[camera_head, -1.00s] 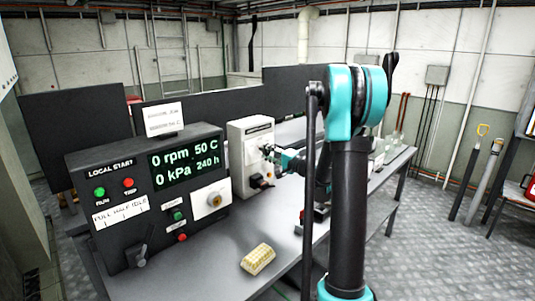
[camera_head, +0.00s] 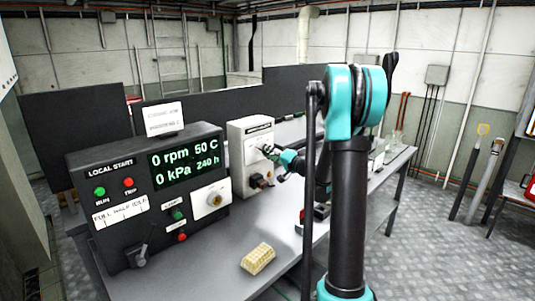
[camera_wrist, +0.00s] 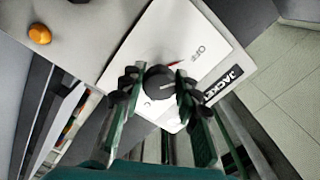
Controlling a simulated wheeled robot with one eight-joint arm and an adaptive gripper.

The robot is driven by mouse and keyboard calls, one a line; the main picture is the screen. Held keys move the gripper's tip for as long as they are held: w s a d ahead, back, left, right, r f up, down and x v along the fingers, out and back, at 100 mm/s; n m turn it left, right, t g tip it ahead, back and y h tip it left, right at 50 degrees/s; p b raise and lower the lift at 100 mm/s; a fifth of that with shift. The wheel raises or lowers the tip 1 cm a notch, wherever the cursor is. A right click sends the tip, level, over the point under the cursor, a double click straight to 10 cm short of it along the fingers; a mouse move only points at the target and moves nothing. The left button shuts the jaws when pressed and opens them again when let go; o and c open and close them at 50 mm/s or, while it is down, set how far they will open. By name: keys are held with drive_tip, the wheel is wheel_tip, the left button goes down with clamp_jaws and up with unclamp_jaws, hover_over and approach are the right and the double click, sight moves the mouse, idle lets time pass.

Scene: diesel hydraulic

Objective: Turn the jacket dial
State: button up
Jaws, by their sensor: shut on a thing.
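The jacket dial (camera_wrist: 160,83) is a round black knob with a pale line on its face, on a white plate (camera_wrist: 200,30) marked "OFF" and "JACKET". A small red mark shows beside the knob, toward "OFF". My gripper (camera_wrist: 156,86) has a finger on each side of the knob and is shut on it. In the head view my gripper (camera_head: 268,152) reaches the front of the pale box (camera_head: 237,132) that carries the plate. The knob itself is hidden there behind the fingers.
The black local start panel (camera_head: 95,168) with a green readout stands left of the pale box. A yellowish block (camera_head: 258,258) lies on the grey bench (camera_head: 225,265). An orange button (camera_wrist: 39,34) shows at the upper left in the wrist view.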

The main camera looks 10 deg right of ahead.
drive_tip(key=o, duration=1.2)
drive_tip(key=shift+s+d, duration=0.1)
drive_tip(key=v, duration=1.1)
drive_tip(key=shift+s+d, duration=0.2)
drive_tip(key=shift+s, duration=0.15)
